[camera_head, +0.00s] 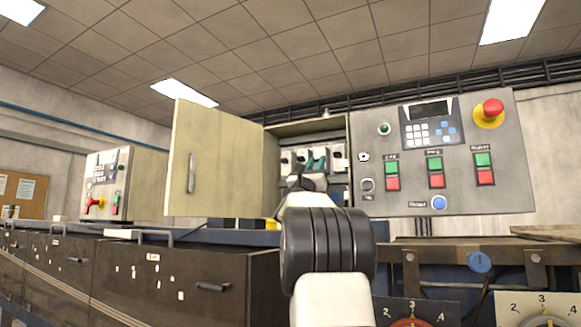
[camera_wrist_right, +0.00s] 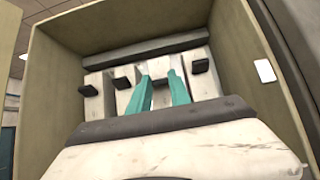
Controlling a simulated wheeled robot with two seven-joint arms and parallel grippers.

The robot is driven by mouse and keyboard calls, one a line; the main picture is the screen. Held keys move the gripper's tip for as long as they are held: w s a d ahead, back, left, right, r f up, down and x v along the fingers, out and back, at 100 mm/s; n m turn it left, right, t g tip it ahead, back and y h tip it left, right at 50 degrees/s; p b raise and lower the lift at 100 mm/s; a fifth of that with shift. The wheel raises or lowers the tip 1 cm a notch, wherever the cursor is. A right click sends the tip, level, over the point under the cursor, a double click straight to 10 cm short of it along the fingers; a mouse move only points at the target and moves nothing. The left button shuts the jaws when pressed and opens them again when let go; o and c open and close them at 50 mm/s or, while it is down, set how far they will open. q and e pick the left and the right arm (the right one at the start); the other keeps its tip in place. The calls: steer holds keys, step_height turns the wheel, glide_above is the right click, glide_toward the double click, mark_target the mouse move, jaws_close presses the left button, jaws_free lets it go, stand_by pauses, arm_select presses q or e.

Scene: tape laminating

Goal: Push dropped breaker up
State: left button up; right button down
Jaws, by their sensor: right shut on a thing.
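An open electrical cabinet (camera_head: 300,129) holds a row of pale breakers (camera_head: 338,152) with dark levers. In the right wrist view the levers on the left (camera_wrist_right: 88,90), second (camera_wrist_right: 122,83) and far right (camera_wrist_right: 199,66) show clear of the fingers. They sit at differing heights. My right gripper (camera_head: 316,162) reaches into the cabinet. Its teal fingers (camera_wrist_right: 161,92) close around the third breaker lever (camera_wrist_right: 160,82), which is partly hidden between them. I cannot tell for certain which breaker is dropped. My left gripper is not in view.
The cabinet door (camera_head: 220,160) stands open on the left. A control panel (camera_head: 440,190) with buttons and a red emergency knob (camera_head: 493,107) adjoins the opening on the right. The cabinet side walls (camera_wrist_right: 248,60) leave limited room around my wrist. Dark drawers (camera_head: 180,275) stand below left.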

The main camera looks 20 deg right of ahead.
steer(key=shift+s+a+r+g+y, duration=0.1)
steer(key=shift+r+g+y, duration=0.2)
steer(key=shift+g+y, duration=0.2)
steer(key=shift+s+a+r+g+y, duration=0.1)
steer(key=shift+r+g+y, duration=0.25)
steer(key=shift+y, duration=0.25)
steer(key=shift+r+g+y, duration=0.25)
steer(key=shift+g+y, duration=0.3)
steer(key=shift+y, duration=0.05)
steer(key=shift+r+g+y, duration=0.25)
steer(key=shift+g+y, duration=0.25)
steer(key=shift+y, duration=0.1)
steer(key=c, duration=1.2)
jaws_free()
steer(key=v, duration=0.7)
steer(key=shift+s+a+r, duration=0.2)
steer(key=shift+s+a, duration=0.05)
steer(key=shift+a, duration=0.1)
steer(key=shift+g+y, duration=0.3)
